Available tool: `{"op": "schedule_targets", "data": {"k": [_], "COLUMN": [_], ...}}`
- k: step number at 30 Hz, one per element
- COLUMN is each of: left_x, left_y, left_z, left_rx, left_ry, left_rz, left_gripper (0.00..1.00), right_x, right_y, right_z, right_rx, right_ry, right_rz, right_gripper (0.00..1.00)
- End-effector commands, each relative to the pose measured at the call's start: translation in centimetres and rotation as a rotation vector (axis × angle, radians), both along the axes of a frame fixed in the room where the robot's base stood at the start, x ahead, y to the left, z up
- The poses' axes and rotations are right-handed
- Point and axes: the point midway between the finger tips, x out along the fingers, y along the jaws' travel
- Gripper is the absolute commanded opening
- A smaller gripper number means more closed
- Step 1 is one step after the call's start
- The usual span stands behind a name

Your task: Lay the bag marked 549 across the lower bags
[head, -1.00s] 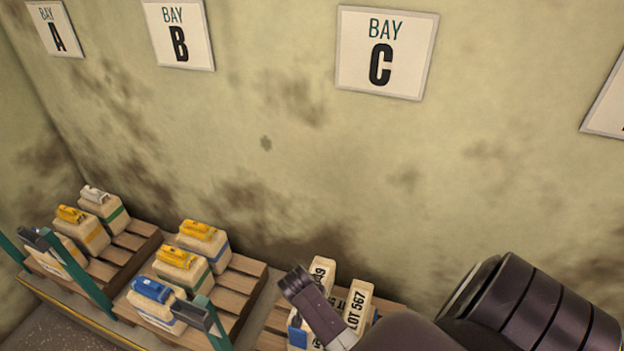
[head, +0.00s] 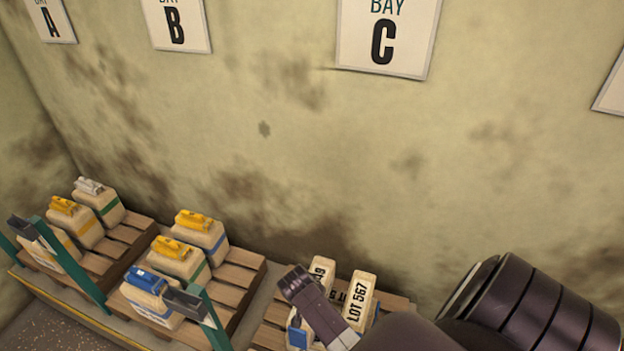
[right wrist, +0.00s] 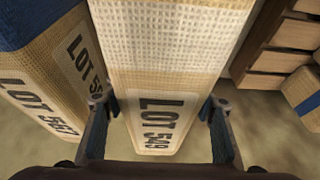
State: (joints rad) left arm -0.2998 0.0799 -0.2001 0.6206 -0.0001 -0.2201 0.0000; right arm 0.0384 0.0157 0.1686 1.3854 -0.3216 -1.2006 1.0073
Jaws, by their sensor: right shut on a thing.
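The bag marked 549 (right wrist: 150,60) fills the middle of the right wrist view, pale and woven, with its LOT 549 label towards me. My right gripper (right wrist: 160,112) is shut on it, a finger at each side. A bag marked LOT 567 (right wrist: 38,100) with a blue band is close on the left. In the head view the LOT 567 bag (head: 357,300) stands upright on the Bay C pallet, and my right arm hides much around it. A label ending in 9 shows on a bag (head: 322,269) behind my wrist. My left gripper is not in view.
A slatted pallet (head: 268,335) lies under the Bay C sign (head: 388,35), against a stained wall. Left of it, the Bay B pallet (head: 238,283) and the Bay A pallet (head: 123,240) carry banded bags topped with yellow, blue or white pieces. Green posts (head: 215,325) stand along the front.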

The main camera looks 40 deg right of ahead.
Motion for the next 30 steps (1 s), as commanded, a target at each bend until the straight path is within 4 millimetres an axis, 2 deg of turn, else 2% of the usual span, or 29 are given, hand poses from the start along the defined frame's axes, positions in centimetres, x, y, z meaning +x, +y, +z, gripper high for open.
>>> {"op": "schedule_targets", "data": {"k": [8, 30], "left_x": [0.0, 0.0], "left_y": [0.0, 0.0], "left_z": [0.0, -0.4], "left_rx": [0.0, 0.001], "left_ry": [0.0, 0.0], "left_rz": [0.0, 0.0], "left_gripper": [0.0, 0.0], "right_x": [0.4, 0.4], "right_y": [-0.2, -0.2], "right_z": [0.4, -0.7], "right_rx": [-0.005, -0.004], "right_ry": [-0.009, -0.009], "right_rz": [0.001, 0.001], "right_gripper": [0.0, 0.0]}}
